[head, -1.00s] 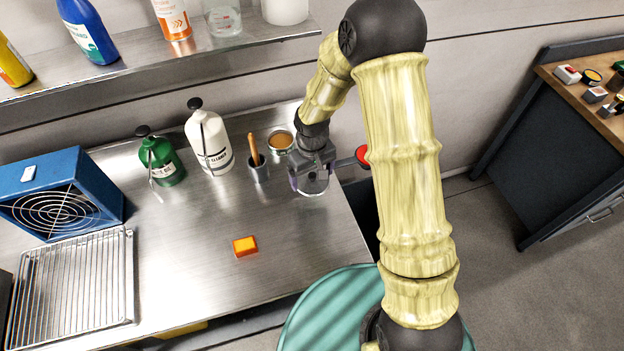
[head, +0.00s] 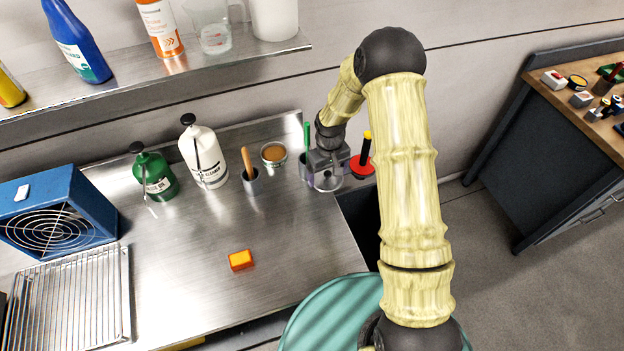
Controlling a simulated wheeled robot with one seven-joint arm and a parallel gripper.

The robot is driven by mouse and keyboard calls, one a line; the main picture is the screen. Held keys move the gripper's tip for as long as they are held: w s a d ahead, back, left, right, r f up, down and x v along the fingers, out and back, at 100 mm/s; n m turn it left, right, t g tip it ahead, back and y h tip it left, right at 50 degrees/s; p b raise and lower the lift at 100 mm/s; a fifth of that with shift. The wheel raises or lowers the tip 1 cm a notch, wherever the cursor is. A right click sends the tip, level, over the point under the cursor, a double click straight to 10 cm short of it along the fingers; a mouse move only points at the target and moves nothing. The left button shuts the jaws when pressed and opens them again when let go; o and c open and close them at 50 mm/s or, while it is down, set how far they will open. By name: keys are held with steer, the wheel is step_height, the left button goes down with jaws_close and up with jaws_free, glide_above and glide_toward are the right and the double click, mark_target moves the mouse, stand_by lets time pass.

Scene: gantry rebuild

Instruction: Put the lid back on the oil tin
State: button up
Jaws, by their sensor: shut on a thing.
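An open round tin (head: 274,154) with amber-brown contents stands at the back of the steel counter; it looks like the oil tin. My gripper (head: 327,180) is to its right and nearer the front, pointing down near the counter's right end. It is shut on a thin, pale round piece (head: 328,186), which looks like the lid. The fingers hide part of this piece, and its height above the counter is hard to tell. The gripper and the tin are apart.
Left of the tin stand a grey cup (head: 251,186) with a wooden handle, a white bottle (head: 205,158) and a green can (head: 156,178). A green stick (head: 307,137) and a red-based tool (head: 362,163) flank my gripper. An orange sponge (head: 240,260) lies in front. The middle counter is clear.

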steer(key=w+d+f+p, duration=0.25)
steer(key=w+d, duration=0.25)
steer(key=w, duration=0.4)
steer(key=w+a+r+n+p, duration=0.1)
steer(key=w+a+r, duration=0.25)
steer(key=a, duration=0.25)
steer(key=w+a+r+n, duration=0.1)
steer(key=w+a+r, duration=0.1)
steer(key=w+a, duration=0.25)
steer(key=s+a+r+m+b, duration=0.1)
steer(key=s+a+m, duration=0.2)
steer(key=a, duration=0.8)
steer(key=shift+r+m, duration=0.4)
steer(key=shift+m, duration=0.9)
steer(key=shift+f+b, duration=0.9)
steer(key=shift+f, duration=1.2)
steer(key=shift+f+b, duration=0.95)
steer(key=shift+f, duration=0.2)
